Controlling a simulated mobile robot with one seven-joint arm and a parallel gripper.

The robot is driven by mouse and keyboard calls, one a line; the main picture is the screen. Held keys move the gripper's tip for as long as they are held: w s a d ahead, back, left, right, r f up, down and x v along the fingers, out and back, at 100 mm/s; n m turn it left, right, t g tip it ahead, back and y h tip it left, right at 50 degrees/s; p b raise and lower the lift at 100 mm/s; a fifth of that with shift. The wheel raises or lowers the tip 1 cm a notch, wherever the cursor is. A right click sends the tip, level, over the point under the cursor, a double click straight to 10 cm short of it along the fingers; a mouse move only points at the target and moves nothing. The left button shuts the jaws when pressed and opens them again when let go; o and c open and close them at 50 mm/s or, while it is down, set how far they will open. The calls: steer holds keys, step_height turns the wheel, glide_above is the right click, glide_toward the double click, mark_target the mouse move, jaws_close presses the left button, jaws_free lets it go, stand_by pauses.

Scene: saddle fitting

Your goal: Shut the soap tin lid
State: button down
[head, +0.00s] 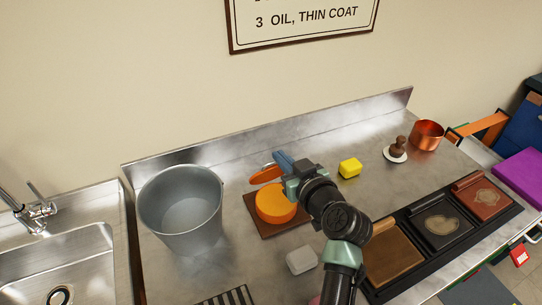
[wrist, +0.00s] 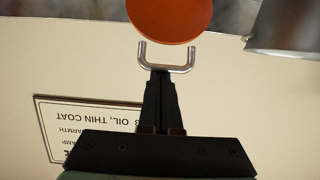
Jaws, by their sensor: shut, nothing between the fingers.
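The soap tin (head: 275,203) is a round orange tin on a brown board on the steel counter. Its lid (head: 266,174) is raised at the back of the tin, standing open. In the wrist view the lid (wrist: 170,18) is an orange disc just beyond the fingertips. My gripper (wrist: 161,75) is shut and empty, its black fingers together. A U-shaped metal loop (wrist: 167,68) shows at the fingertips, below the disc; I cannot tell whether they touch. In the head view my gripper is behind the tin, close to the lid, and my arm covers part of the counter to its right.
A grey bucket (head: 180,212) stands left of the tin. A yellow block (head: 350,167), a brown knob on a white dish (head: 396,151) and a copper pot (head: 426,134) are to the right. A white block (head: 301,260) lies in front. A black tray (head: 450,238) fills the right front.

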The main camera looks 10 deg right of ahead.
steer(key=s+d+f+t+b, duration=0.1)
steer(key=s+f+t+b, duration=0.2)
steer(key=s+f+b, duration=0.5)
steer(key=b, duration=1.2)
steer(key=shift+d+f+y+b, duration=0.3)
steer(key=shift+y+b, duration=0.1)
